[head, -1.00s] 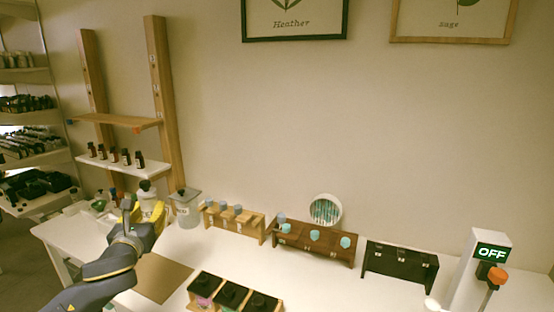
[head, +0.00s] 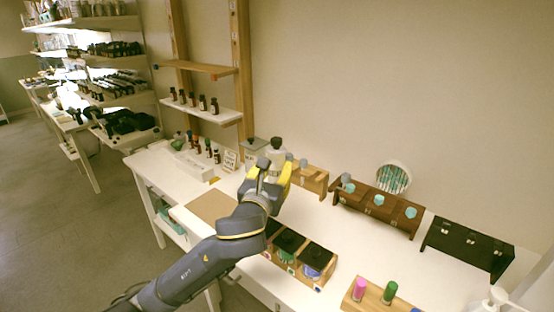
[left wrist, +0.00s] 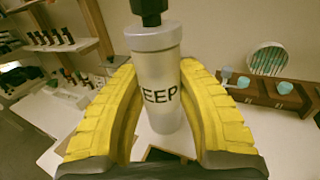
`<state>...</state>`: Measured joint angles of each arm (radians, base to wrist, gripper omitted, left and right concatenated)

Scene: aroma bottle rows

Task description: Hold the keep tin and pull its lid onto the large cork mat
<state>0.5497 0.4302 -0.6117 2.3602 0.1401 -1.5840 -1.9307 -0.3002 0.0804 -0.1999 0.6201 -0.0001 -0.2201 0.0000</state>
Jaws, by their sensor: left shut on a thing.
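The keep tin (left wrist: 160,95) is a silver-grey cylinder with dark letters, of which "EEP" shows in the left wrist view. Its lid (left wrist: 153,38) is on top, with a dark faceted knob (left wrist: 150,9). My left gripper (head: 268,172) has its yellow fingers shut on the tin's sides and holds it upright. In the head view, the tin's top (head: 277,145) shows above the fingers. The large cork mat (head: 210,204) is a bare tan sheet on the table, left of my gripper. My right gripper is not in view.
A grey canister (head: 254,150) stands behind the tin. A box of black-lidded jars (head: 302,258) is in front of my gripper. A brown rack (head: 376,205) and a black rack (head: 468,245) stand to the right. A small card sign (head: 230,161) stands behind the mat.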

